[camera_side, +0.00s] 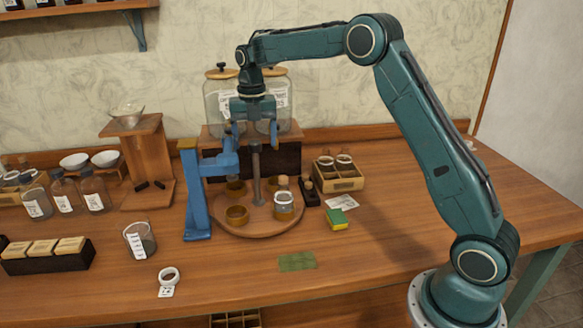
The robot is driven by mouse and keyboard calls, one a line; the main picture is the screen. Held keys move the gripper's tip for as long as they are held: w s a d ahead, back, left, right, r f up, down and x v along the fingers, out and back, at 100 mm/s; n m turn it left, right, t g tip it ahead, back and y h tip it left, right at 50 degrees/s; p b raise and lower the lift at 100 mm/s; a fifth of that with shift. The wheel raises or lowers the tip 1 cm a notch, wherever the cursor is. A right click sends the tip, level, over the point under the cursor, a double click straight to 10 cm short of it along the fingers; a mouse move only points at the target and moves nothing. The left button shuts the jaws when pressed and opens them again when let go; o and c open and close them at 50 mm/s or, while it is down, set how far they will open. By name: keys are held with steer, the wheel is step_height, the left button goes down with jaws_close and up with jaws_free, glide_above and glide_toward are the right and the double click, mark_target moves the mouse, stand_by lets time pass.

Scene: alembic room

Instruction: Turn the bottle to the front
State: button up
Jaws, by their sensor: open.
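A round wooden turntable (250,228) stands on the bench with a grey upright post (256,178) at its centre. Brown ring holders sit on it, one empty-looking at the front left (237,215) and another behind (236,187). The turntable's far side is partly hidden.
A blue stand (195,192) with an arm reaches over the turntable's left side. Two large jars (221,98) stand behind on a wooden block. A wooden box (338,177), a sponge (337,219) and a beaker (140,240) stand nearby. A green mat (297,261) lies in front.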

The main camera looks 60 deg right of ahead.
steer(key=shift+o, duration=1.2)
steer(key=shift+w+a+r, duration=0.1)
steer(key=shift+r, duration=0.5)
steer(key=shift+w+a+r, duration=0.1)
steer(key=shift+r, duration=0.45)
steer(key=shift+s+r, duration=0.1)
steer(key=shift+r, duration=1.2)
steer(key=shift+d, duration=0.1)
steer(key=shift+s, duration=0.1)
